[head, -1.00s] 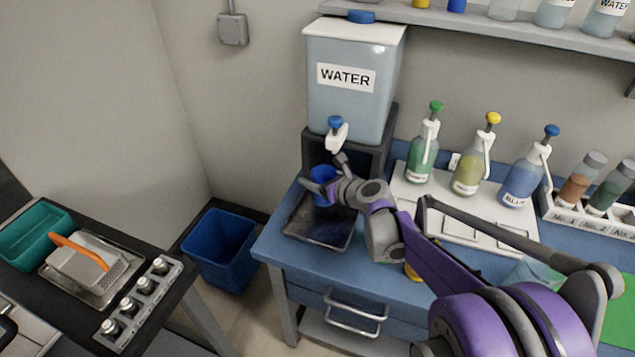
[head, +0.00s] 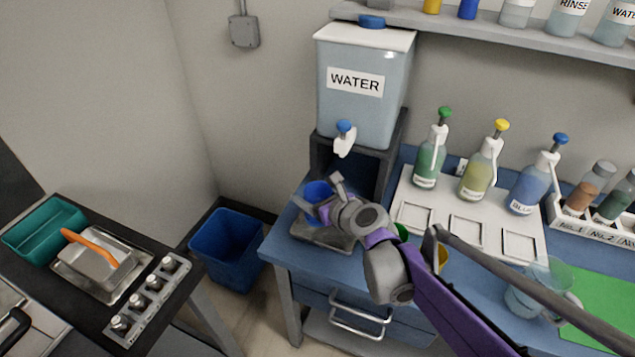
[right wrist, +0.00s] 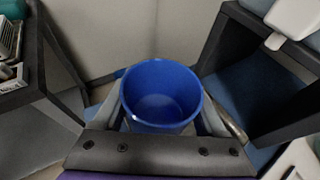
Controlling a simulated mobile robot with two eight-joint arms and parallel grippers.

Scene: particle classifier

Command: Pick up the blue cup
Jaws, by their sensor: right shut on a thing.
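The blue cup (head: 316,191) is held by my right gripper (head: 322,196), in front of the water dispenser and over the drip tray. In the right wrist view the blue cup (right wrist: 160,92) sits upright between the two fingers, its open top facing the camera, and I see no contents in it. My right gripper (right wrist: 163,110) is shut on it. The arm comes in from the lower right in the head view. My left gripper is not in view.
The water dispenser (head: 362,88) with a blue-topped tap (head: 345,137) stands behind the cup. The drip tray (head: 322,236) is below. Pump bottles (head: 478,168) stand to the right on a white holder. A clear beaker (head: 540,290) is at the right. A blue bin (head: 225,250) stands on the floor.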

